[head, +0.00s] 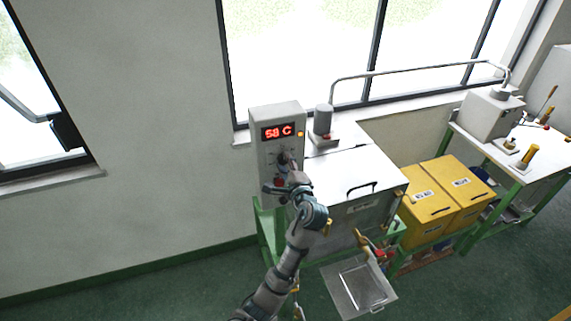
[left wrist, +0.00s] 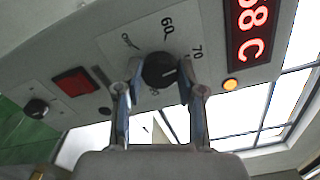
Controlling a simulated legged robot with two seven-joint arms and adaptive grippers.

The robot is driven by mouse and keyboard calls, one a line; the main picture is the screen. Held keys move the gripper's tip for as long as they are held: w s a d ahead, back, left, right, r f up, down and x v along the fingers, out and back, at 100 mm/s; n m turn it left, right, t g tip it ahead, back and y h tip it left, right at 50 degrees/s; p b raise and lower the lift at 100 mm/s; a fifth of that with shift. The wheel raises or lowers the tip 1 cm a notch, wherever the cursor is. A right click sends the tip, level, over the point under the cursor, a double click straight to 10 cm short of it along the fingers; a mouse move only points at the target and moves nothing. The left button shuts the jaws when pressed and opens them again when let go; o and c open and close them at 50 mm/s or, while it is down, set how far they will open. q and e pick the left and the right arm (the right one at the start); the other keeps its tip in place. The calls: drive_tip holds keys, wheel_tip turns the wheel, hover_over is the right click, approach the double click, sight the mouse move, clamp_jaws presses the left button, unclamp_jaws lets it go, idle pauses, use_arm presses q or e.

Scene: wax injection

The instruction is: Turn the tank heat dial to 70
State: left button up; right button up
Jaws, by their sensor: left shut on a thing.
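The black heat dial (left wrist: 160,70) is on the pale control box (head: 262,120), with 60 and 70 printed around it. My left gripper (left wrist: 157,92) is shut on the dial, one finger on each side. In the head view my left gripper (head: 282,172) reaches up to the box front and hides part of it. The dial's pale mark points rightward in the left wrist view, below the 70; its exact setting is hard to read. The red display (head: 277,132) reads 58 C. My right gripper is not in view.
An amber lamp (left wrist: 230,85), a red switch (left wrist: 74,84) and a second black knob (left wrist: 36,108) are on the same panel. A metal tank (head: 350,180) stands right of the box, with yellow bins (head: 430,190) beyond. Bare wall lies to the left.

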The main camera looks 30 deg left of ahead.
use_arm(q)
drive_tip(key=shift+f+m, duration=0.15)
drive_tip(key=shift+m, duration=0.45)
drive_tip(key=o, duration=1)
drive_tip(key=shift+o, duration=0.7)
drive_tip(key=shift+w+a, duration=0.1)
drive_tip(key=shift+w, duration=0.1)
drive_tip(key=shift+s+d, duration=0.25)
drive_tip(key=shift+s, duration=0.05)
drive_tip(key=v, duration=1.1)
drive_tip(key=shift+d, duration=0.25)
